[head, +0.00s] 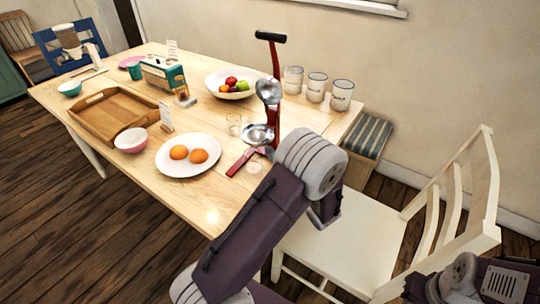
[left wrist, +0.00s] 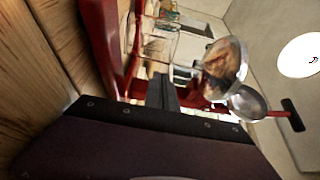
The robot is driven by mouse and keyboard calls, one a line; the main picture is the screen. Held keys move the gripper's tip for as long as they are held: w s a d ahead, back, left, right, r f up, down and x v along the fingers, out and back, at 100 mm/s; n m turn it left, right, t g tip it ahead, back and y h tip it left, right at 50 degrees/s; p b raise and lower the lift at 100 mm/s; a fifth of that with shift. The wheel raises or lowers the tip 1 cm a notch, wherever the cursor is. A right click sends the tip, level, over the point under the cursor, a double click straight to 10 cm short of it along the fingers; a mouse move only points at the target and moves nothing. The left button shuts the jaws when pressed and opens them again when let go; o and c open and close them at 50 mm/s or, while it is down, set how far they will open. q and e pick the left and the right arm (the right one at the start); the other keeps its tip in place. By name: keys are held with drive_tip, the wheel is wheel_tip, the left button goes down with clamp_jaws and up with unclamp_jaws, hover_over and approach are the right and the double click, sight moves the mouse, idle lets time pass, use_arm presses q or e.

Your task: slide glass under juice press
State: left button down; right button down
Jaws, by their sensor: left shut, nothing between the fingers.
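The juice press (head: 272,100) stands near the table's right end, with a red frame, black handle, metal cone and metal bowl. It also shows close up and tilted in the left wrist view (left wrist: 108,45). A small clear glass (head: 234,124) stands on the table left of the press, apart from its base. My left gripper's dark fingers (left wrist: 166,94) are shut and empty, close to the press. My right gripper is out of view; only part of that arm shows.
A white plate (head: 163,165) with two oranges lies left of the press. A fruit bowl (head: 230,94) and three white canisters (head: 316,88) stand behind. A wooden tray (head: 105,118) and pink bowl (head: 131,140) are further left. A white chair (head: 345,245) stands at the right.

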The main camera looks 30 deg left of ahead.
use_arm(q)
drive_tip(key=shift+w+d+f+b, duration=0.15)
drive_tip(key=shift+w+d+b, duration=0.25)
drive_tip(key=shift+w+d, duration=0.75)
drive_tip(key=p+v, duration=0.1)
drive_tip(key=v, duration=0.8)
drive_tip(key=shift+s+d, duration=0.3)
drive_tip(key=shift+d, duration=0.05)
